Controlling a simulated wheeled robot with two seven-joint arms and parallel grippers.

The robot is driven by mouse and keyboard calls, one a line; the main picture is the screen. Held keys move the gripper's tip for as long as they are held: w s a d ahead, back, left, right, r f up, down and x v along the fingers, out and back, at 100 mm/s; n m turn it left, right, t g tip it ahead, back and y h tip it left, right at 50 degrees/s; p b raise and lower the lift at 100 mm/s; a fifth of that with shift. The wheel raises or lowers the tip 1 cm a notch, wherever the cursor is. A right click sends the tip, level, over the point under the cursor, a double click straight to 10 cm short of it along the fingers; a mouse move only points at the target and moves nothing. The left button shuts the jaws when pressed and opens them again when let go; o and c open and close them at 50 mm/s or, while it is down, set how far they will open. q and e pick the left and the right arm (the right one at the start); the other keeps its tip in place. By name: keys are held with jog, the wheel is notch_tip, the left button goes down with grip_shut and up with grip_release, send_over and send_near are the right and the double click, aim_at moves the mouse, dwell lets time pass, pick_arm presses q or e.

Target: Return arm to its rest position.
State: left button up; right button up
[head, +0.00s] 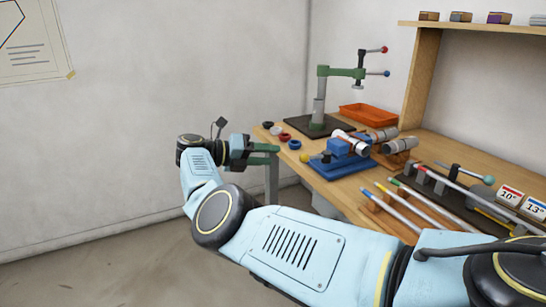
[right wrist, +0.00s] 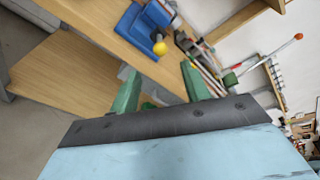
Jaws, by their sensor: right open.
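My right arm (head: 290,245), light blue with dark joints, reaches in from the lower right of the head view and bends toward the wall side. Its gripper (head: 272,154) is near the left end of the workbench (head: 340,189), with green fingers pointing right. In the right wrist view the two green fingers of the gripper (right wrist: 162,88) are spread apart. Nothing shows held between them. My left gripper is in neither view.
On the bench stand a blue fixture (head: 342,163), a green press (head: 342,73), an orange tray (head: 367,114) and small coloured rings (head: 284,137). Rods (head: 418,206) lie on wooden supports nearer me. Open floor (head: 100,265) lies left of the bench.

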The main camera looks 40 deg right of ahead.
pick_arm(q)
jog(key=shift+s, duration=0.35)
